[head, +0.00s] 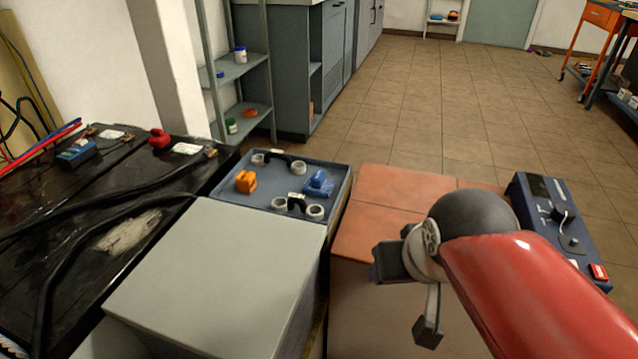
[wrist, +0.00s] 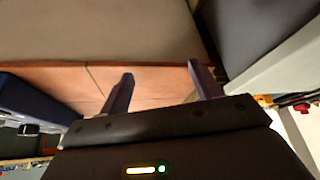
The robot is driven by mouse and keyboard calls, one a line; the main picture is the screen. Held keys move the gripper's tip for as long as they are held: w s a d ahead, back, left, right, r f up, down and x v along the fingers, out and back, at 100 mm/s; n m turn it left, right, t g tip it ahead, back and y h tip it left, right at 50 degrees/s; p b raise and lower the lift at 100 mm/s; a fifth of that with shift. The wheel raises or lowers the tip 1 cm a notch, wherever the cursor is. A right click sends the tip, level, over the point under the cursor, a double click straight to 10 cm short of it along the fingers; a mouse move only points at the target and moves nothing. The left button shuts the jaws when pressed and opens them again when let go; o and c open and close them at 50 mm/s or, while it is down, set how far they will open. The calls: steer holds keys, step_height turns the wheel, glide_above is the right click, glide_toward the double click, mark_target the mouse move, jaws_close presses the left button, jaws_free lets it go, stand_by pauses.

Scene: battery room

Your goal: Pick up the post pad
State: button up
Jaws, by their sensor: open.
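A blue-grey tray (head: 270,178) stands left of centre in the head view. On it are several grey rings (head: 315,212), an orange block (head: 245,181), a blue piece (head: 319,182) and black pieces (head: 297,203) with pale labels. I cannot tell which of these is the post pad. My gripper (head: 410,295) is right of and nearer than the tray, above the reddish-brown surface. Its fingers are apart with nothing between them. In the wrist view the two fingers of my gripper (wrist: 162,86) also show spread and empty.
A grey box (head: 215,260) stands in front of the tray. Black batteries (head: 60,230) with cables lie left. A blue control unit (head: 560,225) stands right on the reddish-brown surface (head: 380,205). Shelves (head: 240,68) stand behind. The tiled floor (head: 440,100) beyond is mostly clear.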

steer(key=w+a+r+m+b, duration=0.1)
steer(key=w+a+r+b, duration=0.15)
steer(key=w, duration=0.35)
steer(key=w+a+r+m+b, duration=0.1)
steer(key=w+a+r, duration=0.15)
steer(key=w, duration=0.35)
steer(key=r+m+g+h+b, duration=0.1)
steer(key=m+h+b, duration=0.1)
glide_above(317, 177)
steer(key=s+a, duration=0.1)
steer(key=s, duration=0.1)
steer(key=shift+a, duration=0.15)
steer(key=b+x, duration=0.1)
steer(key=x, duration=0.5)
steer(key=shift+f, duration=0.3)
steer(key=shift+c, duration=0.4)
steer(key=c, duration=0.7)
steer(key=shift+o, duration=0.2)
steer(key=shift+r, duration=0.1)
step_height(317, 177, up, 20)
steer(key=p, duration=0.5)
